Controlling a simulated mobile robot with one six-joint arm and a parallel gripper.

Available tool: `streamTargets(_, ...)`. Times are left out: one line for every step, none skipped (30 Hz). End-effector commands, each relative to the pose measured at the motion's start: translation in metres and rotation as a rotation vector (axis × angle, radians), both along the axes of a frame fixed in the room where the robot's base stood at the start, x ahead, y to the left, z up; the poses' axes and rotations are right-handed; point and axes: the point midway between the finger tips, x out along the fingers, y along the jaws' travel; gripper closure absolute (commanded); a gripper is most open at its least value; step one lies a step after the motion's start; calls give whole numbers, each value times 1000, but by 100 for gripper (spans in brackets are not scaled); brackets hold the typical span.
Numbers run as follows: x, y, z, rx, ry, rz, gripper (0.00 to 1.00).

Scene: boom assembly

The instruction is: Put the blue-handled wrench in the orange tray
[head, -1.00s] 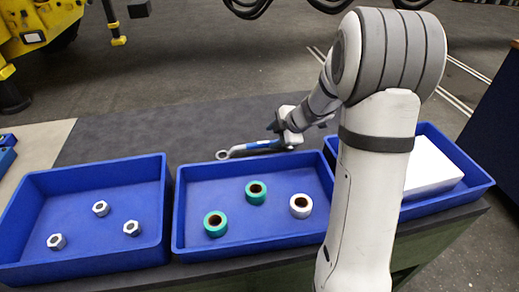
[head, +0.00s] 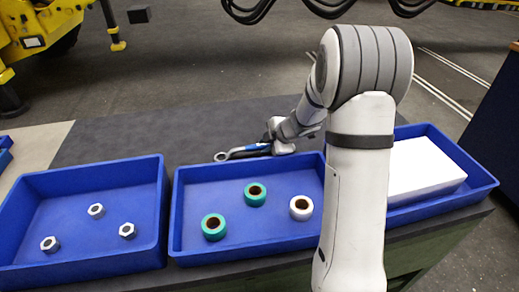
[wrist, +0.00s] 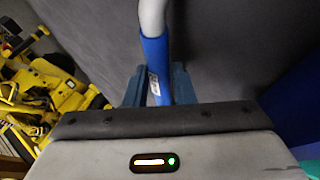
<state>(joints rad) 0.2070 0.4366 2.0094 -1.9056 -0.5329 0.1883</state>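The blue-handled wrench (head: 247,150) is at the table's far side, just behind the middle blue tray, with its grey ring end pointing left. In the wrist view its blue handle (wrist: 157,66) runs up between my fingers, with its grey shaft above. My gripper (head: 277,140) is at the handle's right end. In the wrist view my gripper (wrist: 158,88) has a finger close against each side of the handle and looks shut on it. The handle's near end is hidden by the gripper body. No orange tray shows in either view.
Three blue trays stand in a row: the left one (head: 160,215) holds hex nuts, the middle one (head: 215,172) green and white rolls, the right one (head: 455,203) a white block. The dark table (head: 110,143) is clear at the back left. Yellow machinery (head: 50,30) stands beyond.

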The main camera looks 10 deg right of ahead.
Motion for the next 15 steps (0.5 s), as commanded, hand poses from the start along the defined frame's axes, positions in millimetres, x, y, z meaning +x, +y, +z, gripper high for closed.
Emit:
streamTargets(0,0,0,0,0,0,81)
streamTargets(0,0,0,0,0,0,84)
streamTargets(0,0,0,0,0,0,87)
streamTargets(0,0,0,0,0,0,89)
streamTargets(0,0,0,0,0,0,92)
streamTargets(0,0,0,0,0,0,95)
streamTargets(0,0,0,0,0,0,97)
streamTargets(0,0,0,0,0,0,100)
streamTargets(0,0,0,0,0,0,100)
streamTargets(0,0,0,0,0,0,100)
streamTargets(0,0,0,0,0,0,100)
streamTargets(0,0,0,-1,0,1,100)
streamTargets(0,0,0,-1,0,1,100)
streamTargets(0,0,1,0,-1,0,100)
streamTargets(0,0,1,0,-1,0,100)
